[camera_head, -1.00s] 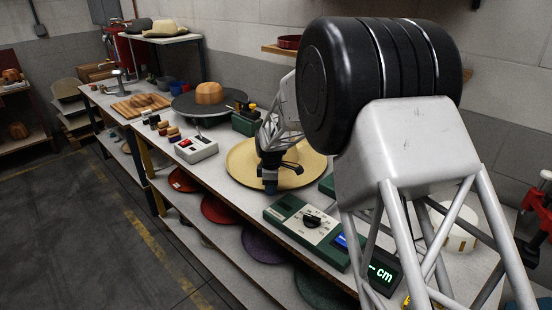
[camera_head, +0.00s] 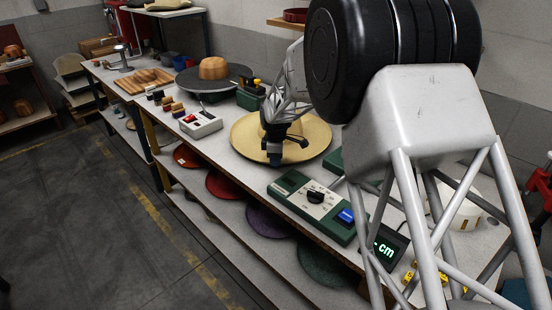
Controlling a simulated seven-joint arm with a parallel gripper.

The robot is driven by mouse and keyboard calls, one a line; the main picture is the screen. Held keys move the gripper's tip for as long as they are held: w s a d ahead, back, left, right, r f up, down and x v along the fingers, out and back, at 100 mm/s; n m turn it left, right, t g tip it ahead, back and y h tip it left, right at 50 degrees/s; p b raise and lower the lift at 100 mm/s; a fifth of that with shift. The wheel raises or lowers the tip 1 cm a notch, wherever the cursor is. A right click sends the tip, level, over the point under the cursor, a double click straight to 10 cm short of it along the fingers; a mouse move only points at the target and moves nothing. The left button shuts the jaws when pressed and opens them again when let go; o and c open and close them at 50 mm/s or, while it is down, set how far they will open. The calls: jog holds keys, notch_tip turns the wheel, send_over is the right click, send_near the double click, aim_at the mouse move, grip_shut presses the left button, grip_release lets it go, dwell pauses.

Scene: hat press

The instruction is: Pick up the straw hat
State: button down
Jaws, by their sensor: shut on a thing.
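The straw hat (camera_head: 312,138), tan with a wide round brim, sits on the long white workbench, its crown partly hidden behind my gripper. My gripper (camera_head: 274,158) is at the near left side of the hat, with its dark fingers shut on the brim. The brim looks level and at the bench surface; I cannot tell whether it is clear of it.
A green box with a dial (camera_head: 315,205) lies just in front of the hat, and a white switch box (camera_head: 200,124) to its left. A round dark plate with a wooden block (camera_head: 213,69) stands behind left. Coloured felt discs (camera_head: 270,222) lie on the shelf below.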

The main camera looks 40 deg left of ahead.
notch_tip(320, 180, up, 9)
dwell(0.5)
dwell(0.3)
jog(key=c, duration=1.7)
grip_release()
jog(key=shift+c, duration=0.2)
grip_shut()
jog(key=shift+r, duration=0.1)
